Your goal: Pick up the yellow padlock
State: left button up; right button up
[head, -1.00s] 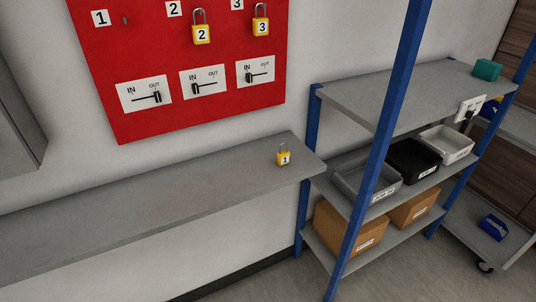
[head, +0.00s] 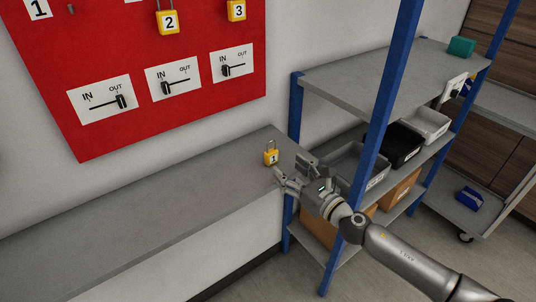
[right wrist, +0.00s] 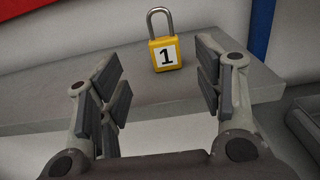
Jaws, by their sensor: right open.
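The yellow padlock (head: 271,157) with a number 1 label stands upright on the grey wall shelf (head: 150,219), near its right end. It also shows in the right wrist view (right wrist: 165,54), with its grey shackle up, just beyond and between my fingers. My right gripper (head: 292,171) is open and empty, close to the padlock on its right side and apart from it. Its two fingers are spread wide in the right wrist view (right wrist: 160,92). My left gripper is in neither view.
A red board (head: 110,60) above the shelf holds yellow padlocks 2 (head: 168,22) and 3 (head: 236,11) and several IN/OUT switches. A blue-posted rack (head: 376,120) with bins and boxes stands right of the shelf, close to my right arm. The shelf's left part is clear.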

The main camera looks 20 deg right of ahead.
aim_at(274, 154)
jog(key=x, duration=0.3)
jog(key=shift+w+a, duration=0.15)
jog(key=shift+w, duration=0.2)
jog(key=shift+w+r+p, duration=0.1)
jog(key=shift+w+p, duration=0.3)
jog(key=shift+w, duration=0.05)
jog(key=x, duration=0.3)
jog(key=shift+w, duration=0.15)
jog(key=shift+w+a, duration=0.15)
jog(key=shift+w, duration=0.4)
jog(key=c, duration=1.2)
jog(key=shift+o, duration=0.2)
jog(key=shift+p, duration=0.3)
